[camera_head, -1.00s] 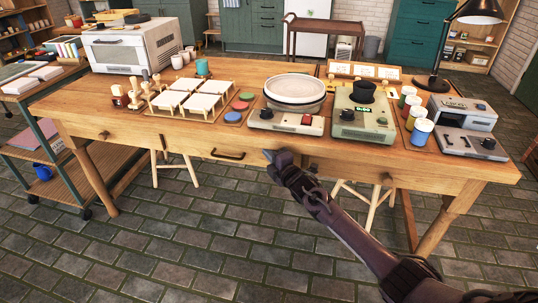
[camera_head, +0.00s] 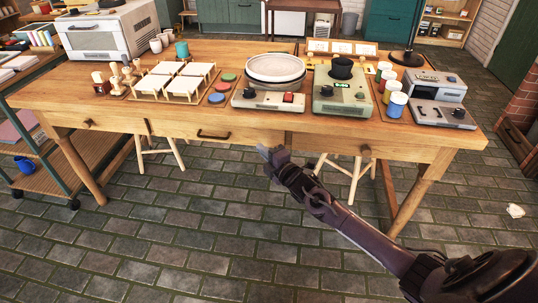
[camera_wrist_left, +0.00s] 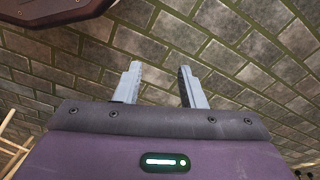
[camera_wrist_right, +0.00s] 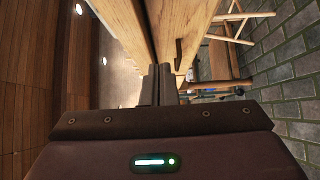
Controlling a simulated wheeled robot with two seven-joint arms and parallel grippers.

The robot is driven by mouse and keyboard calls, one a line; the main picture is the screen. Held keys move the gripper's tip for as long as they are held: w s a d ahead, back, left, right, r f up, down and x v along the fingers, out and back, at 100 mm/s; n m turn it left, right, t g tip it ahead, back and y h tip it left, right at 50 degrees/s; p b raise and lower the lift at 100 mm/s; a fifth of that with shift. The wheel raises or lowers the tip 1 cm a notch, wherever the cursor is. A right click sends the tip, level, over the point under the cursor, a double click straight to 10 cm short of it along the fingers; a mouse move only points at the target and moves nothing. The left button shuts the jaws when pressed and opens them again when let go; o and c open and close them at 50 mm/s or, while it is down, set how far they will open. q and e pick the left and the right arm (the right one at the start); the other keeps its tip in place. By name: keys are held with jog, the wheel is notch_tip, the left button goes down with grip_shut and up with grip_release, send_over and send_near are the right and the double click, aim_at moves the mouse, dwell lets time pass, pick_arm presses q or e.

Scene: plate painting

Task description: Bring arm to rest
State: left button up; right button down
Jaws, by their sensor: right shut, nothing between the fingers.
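My right gripper (camera_head: 268,155) is in front of the wooden table, below its front edge in the head view, with its arm coming in from the lower right. It is shut and empty; the right wrist view shows its fingers (camera_wrist_right: 156,85) together. My left gripper (camera_wrist_left: 160,85) shows only in the left wrist view. Its fingers stand apart with nothing between them, over the paved floor.
The wooden table (camera_head: 240,129) bears a turntable with a white plate (camera_head: 275,67), a green device (camera_head: 341,92), paint jars (camera_head: 397,105), white tiles (camera_head: 152,86) and stamps (camera_head: 116,80). A shelf cart (camera_head: 75,155) stands at left. The paved floor (camera_head: 190,245) before the table is clear.

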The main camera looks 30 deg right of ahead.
pick_arm(q)
jog(key=shift+s+a+f, duration=0.15)
jog(key=shift+s+f, duration=0.05)
jog(key=shift+f, duration=0.45)
pick_arm(e)
jog(key=shift+s+d, duration=0.15)
jog(key=shift+s, duration=0.65)
jog(key=shift+s+d, duration=0.1)
jog(key=shift+s, duration=0.65)
